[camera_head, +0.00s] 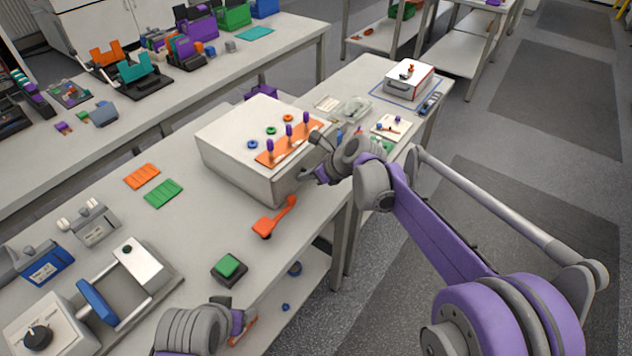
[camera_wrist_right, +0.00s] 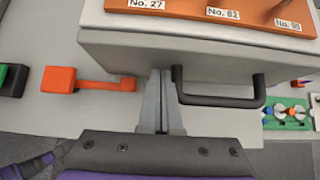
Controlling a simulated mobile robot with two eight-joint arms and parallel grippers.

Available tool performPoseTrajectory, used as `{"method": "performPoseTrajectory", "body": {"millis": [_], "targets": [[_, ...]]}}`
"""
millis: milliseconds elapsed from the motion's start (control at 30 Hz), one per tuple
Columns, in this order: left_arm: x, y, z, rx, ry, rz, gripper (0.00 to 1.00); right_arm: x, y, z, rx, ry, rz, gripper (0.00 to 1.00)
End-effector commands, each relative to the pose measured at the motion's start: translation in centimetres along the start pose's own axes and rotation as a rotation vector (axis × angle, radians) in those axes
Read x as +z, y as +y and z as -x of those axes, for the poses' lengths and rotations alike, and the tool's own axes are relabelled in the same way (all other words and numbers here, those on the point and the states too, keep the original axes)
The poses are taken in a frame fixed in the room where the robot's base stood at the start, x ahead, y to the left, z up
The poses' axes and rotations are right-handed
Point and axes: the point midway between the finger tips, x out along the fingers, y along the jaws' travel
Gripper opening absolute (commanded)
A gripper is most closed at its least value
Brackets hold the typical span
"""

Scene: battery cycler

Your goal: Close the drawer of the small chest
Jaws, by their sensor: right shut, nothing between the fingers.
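The small chest (camera_head: 228,165) is a pale grey box on the bench in the head view, with an orange peg board on top. Its front, with a dark bar handle (camera_wrist_right: 222,102), fills the upper part of the right wrist view. How far the drawer stands out cannot be told. My right gripper (camera_wrist_right: 162,76) is shut and empty, its tips at the chest front by the handle's left end; contact is unclear. In the head view the right gripper (camera_head: 308,177) is at the chest's front right, fingers mostly hidden. My left gripper (camera_head: 240,322) is at the bottom edge, its fingers unclear.
An orange tool (camera_head: 274,216) and a green-topped button box (camera_head: 229,267) lie left of my right gripper. A second, smaller handled box (camera_head: 409,77) stands at the bench's far end. Small items lie on the bench right of the chest.

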Motion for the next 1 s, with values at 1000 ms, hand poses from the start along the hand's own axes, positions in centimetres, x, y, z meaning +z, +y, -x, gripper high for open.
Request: {"method": "performPoseTrajectory", "body": {"millis": [1000], "targets": [[0.1,0.0,-0.2,0.0,-0.001,0.0,0.7,0.1,-0.1,7.6,-0.004,-0.002,-0.002,0.0]]}}
